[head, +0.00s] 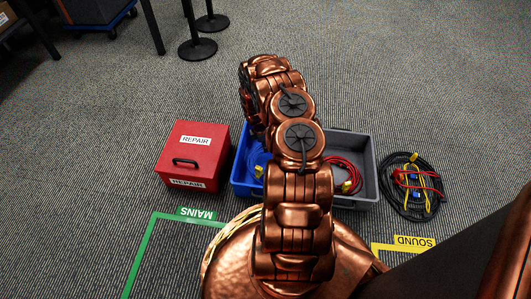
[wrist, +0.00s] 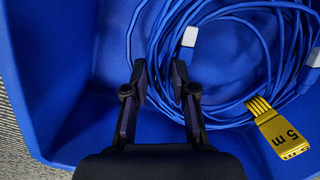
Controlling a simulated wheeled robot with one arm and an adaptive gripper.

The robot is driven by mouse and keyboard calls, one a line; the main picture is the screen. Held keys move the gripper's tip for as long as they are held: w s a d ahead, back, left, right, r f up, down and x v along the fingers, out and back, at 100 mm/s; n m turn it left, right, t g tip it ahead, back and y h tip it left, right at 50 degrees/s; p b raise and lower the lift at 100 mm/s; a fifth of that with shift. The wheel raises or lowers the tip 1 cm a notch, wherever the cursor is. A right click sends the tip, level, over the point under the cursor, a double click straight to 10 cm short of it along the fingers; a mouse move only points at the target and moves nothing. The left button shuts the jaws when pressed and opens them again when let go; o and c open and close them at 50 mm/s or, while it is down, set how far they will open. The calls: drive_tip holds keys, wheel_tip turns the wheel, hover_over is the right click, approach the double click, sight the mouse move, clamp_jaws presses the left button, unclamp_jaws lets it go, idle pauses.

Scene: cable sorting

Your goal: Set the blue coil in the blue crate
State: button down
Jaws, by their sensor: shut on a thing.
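The blue coil (wrist: 225,65) lies inside the blue crate (wrist: 70,60) in the wrist view, with pale plugs and a yellow tag (wrist: 280,135) marked "5 m". My gripper (wrist: 160,78) reaches down into the crate, its dark fingers at the coil's left side, shut on part of the coil's cable. In the head view, the blue crate (head: 239,187) stands left of my arm, and a bit of the blue coil (head: 257,160) shows inside. My arm hides the gripper and much of the crate there.
A grey crate (head: 371,165) with a red coil (head: 345,172) adjoins on the right. Further right, a black coil (head: 395,203) with red and yellow cables lies on the floor. A red REPAIR box (head: 196,158) stands left. MAINS (head: 196,214) and SOUND (head: 414,241) floor markings are nearer.

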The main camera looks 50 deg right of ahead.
wheel_tip(320, 180, down, 4)
drive_tip(key=shift+w+r+b, duration=0.1)
drive_tip(key=shift+r+b, duration=0.1)
drive_tip(key=shift+b, duration=0.65)
drive_tip(key=shift+r, duration=0.1)
drive_tip(key=c, duration=0.9)
unclamp_jaws()
drive_tip(key=shift+c, duration=0.2)
